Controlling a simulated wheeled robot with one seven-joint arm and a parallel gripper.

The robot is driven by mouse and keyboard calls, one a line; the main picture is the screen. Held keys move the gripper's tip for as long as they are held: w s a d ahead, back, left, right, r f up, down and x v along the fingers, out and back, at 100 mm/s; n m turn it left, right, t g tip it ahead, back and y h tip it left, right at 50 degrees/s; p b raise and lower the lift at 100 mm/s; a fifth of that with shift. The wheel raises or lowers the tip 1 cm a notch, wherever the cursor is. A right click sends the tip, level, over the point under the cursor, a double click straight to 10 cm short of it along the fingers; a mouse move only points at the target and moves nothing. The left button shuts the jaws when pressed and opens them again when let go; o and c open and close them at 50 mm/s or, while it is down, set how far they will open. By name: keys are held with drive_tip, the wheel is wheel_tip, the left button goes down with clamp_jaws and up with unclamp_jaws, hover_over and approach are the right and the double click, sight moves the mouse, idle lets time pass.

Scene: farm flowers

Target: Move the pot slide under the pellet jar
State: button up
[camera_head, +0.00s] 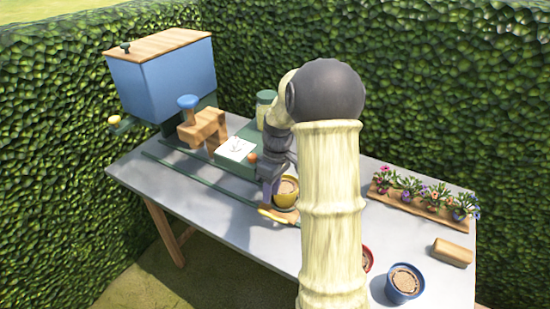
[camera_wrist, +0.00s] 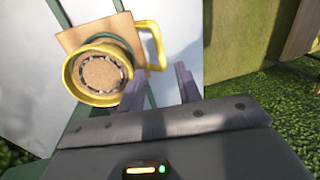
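The pot slide is a small wooden board (camera_wrist: 75,40) on green rails, and a yellow pot (camera_wrist: 92,80) filled with brown soil stands on it. A yellow loop handle (camera_wrist: 160,45) sticks out beside the pot. In the head view the pot (camera_head: 287,192) is partly hidden by my arm. My gripper (camera_wrist: 162,78) is open, its two grey fingers apart and empty, just short of the handle in the wrist view. I cannot tell whether a finger touches it. The pellet jar (camera_head: 265,105), greenish with a lid, stands farther back, partly hidden by my arm.
Green rails (camera_head: 190,168) run along the table's front edge. A blue hopper (camera_head: 165,80) and a wooden press-like stand (camera_head: 203,128) with a blue knob are at the left. A flower tray (camera_head: 420,203), a wooden block (camera_head: 453,252) and a blue pot (camera_head: 404,284) are at the right.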

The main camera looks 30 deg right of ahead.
drive_tip(key=v, duration=1.1)
drive_tip(key=shift+p, duration=0.35)
drive_tip(key=shift+c, duration=0.4)
drive_tip(key=s+a+f+m+t+h, duration=0.1)
drive_tip(key=s+a+f+m+t, duration=0.1)
drive_tip(key=s+a, duration=0.4)
drive_tip(key=s+a+f+m+t+h, duration=0.1)
drive_tip(key=s+a+f+m, duration=0.3)
drive_tip(key=s, duration=0.5)
drive_tip(key=a+f+t, duration=0.1)
drive_tip(key=a+f, duration=0.1)
drive_tip(key=a, duration=0.1)
drive_tip(key=shift+a+m, duration=0.15)
drive_tip(key=shift+m, duration=0.25)
